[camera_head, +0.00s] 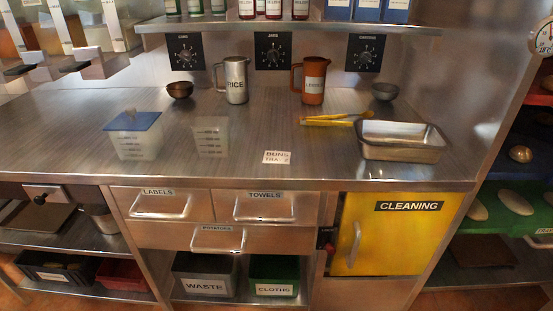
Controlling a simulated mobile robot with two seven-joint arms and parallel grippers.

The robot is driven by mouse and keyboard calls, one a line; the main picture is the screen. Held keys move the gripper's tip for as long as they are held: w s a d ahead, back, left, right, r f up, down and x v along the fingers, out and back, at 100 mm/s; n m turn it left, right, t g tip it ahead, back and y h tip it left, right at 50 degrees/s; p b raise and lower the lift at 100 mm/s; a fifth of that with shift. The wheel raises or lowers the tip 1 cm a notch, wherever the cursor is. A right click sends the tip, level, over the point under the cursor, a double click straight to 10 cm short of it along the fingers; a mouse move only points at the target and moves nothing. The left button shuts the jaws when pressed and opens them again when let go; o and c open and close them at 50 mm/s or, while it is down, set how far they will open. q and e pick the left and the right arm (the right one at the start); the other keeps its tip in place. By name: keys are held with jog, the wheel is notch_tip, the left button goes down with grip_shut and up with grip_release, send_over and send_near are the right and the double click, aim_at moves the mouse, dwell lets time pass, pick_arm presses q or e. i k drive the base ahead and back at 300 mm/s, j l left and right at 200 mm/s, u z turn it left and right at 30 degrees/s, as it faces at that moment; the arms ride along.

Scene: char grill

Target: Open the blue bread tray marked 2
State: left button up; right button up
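A rack (487,188) stands at the right edge with stacked coloured trays. A red tray (540,97) is at the top and a green tray (482,228) with pale buns is lower down. Between them is a dark, bluish tray (507,170) with a brown bun on it; its number cannot be read, and the picture's edge cuts it off. A white card (277,157) on the counter reads "BUNS", with a second line that looks like "TRAY 2". Neither of my grippers shows in this view.
The steel counter (240,125) holds a blue-lidded container (137,140), a clear measuring container (209,140), two jugs, yellow-handled tongs (328,122) and a metal pan (402,153). Below are drawers and a yellow "CLEANING" door (395,235), shut, left of the rack.

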aim_at(524, 130)
jog(key=l+z, duration=0.35)
jog(key=z, duration=0.15)
jog(key=i+l+z, duration=0.1)
jog(key=l+z, duration=0.25)
jog(key=z, duration=0.15)
jog(key=i+l+z, duration=0.15)
jog(key=l+z, duration=0.2)
jog(key=z, duration=0.15)
